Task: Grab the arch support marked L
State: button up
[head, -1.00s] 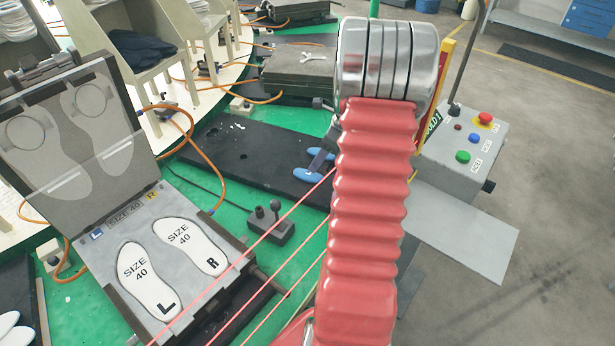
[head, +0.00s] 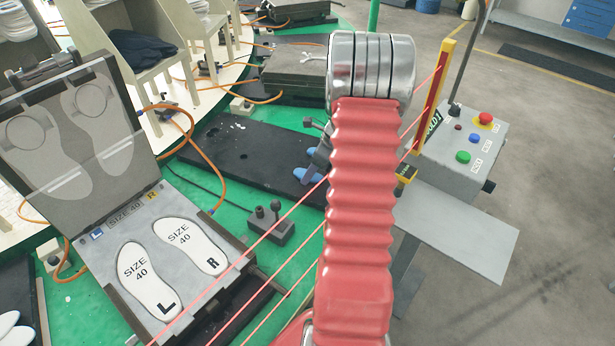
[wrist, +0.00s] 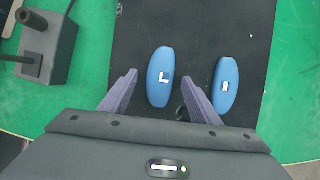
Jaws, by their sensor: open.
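The blue arch support marked L (wrist: 165,80) lies on a black board in the wrist view. A second blue arch support (wrist: 226,88) lies to its right, its white mark too unclear to read. My gripper (wrist: 159,77) is open and empty, with one purple-grey finger on each side of the L piece's lower half. The right fingertip is in the gap between the two pieces. I cannot tell how high the fingers are above the board. In the head view, blue shows beside my gripper (head: 318,148), partly hidden by my arm.
The black board (head: 228,140) lies on a green table. A small lever box (wrist: 45,45) stands left of it. An open mould (head: 98,238) with white insoles marked L and R is at left. A button box (head: 462,140) stands at right.

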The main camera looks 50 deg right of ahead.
jog(key=shift+w+f, duration=0.2)
jog(key=shift+f, duration=0.25)
jog(key=c, duration=1.1)
